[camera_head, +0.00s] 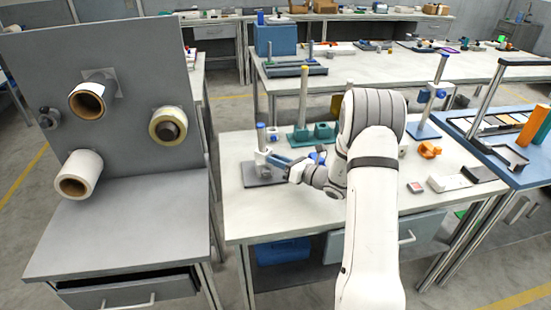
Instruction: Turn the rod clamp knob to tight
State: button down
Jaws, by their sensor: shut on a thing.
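A small rod stand (261,138) with a blue-topped upright rod stands on a dark grey base plate (257,179) near the left front of the white table. A light grey clamp body (262,158) sits low on it. My gripper (277,161) reaches in from the right, at the clamp's right side. Its fingers are closed on a small part there, which looks like the clamp knob. The knob itself is mostly hidden by the fingers, and its turn position cannot be read.
A green stand with a yellow-topped rod (303,97) is close behind my gripper. A blue stand (424,128), an orange part (430,150) and a white box (449,183) lie right of my arm. A grey panel with film rolls (85,173) stands left.

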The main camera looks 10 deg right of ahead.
jog(key=shift+m+p, duration=0.35)
jog(key=shift+m, duration=0.45)
jog(key=c, duration=1.2)
grip_release()
jog(key=shift+d, duration=0.1)
jog(key=v, duration=0.6)
jog(key=shift+s+d+b, duration=0.1)
jog(key=shift+s+b, duration=0.05)
jog(key=shift+b, duration=0.2)
jog(key=shift+s+d, duration=0.45)
jog(key=shift+s, duration=0.05)
